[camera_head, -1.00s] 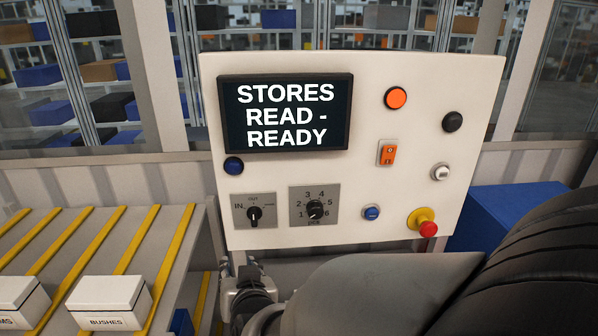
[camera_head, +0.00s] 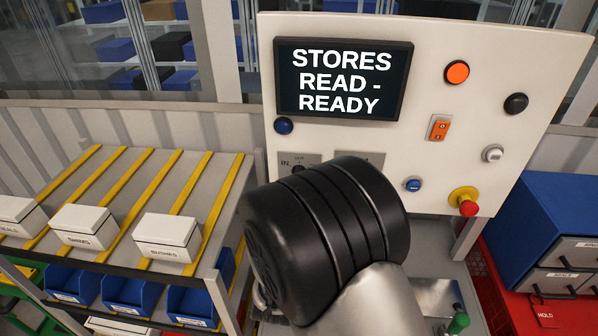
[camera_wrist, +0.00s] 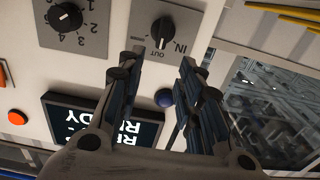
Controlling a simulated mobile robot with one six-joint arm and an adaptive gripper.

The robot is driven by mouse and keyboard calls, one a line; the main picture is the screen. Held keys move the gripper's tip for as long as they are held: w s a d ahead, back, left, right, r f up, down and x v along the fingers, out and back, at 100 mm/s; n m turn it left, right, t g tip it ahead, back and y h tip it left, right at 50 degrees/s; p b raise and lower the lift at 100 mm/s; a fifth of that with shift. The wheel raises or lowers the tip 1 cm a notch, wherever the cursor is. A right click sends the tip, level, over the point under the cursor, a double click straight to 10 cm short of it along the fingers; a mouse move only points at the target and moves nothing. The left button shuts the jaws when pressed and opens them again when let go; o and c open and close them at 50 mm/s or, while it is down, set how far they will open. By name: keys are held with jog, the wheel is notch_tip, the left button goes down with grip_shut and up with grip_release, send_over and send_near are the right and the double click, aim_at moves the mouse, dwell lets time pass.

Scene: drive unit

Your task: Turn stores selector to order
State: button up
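The IN/OUT selector, a black knob (camera_wrist: 162,31) on a grey plate (camera_wrist: 180,13), is upside down in the wrist view. Its white mark seems to point at OUT; no "order" label is readable. In the head view its plate (camera_head: 285,160) is mostly hidden behind my arm. My gripper (camera_wrist: 161,62) is open and empty, its two fingers apart below the knob in the wrist view, the tips close to the plate's OUT edge. Contact cannot be told. The screen (camera_head: 343,80) reads "STORES READ - READY".
A numbered selector (camera_wrist: 66,16) sits beside it. The white panel also bears a blue button (camera_head: 283,126), an orange button (camera_head: 457,72), a rocker switch (camera_head: 439,128) and a red emergency stop (camera_head: 466,203).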

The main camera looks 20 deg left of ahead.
jog(key=x, duration=1)
jog(key=shift+p, duration=0.4)
jog(key=shift+a, duration=0.1)
grip_shut()
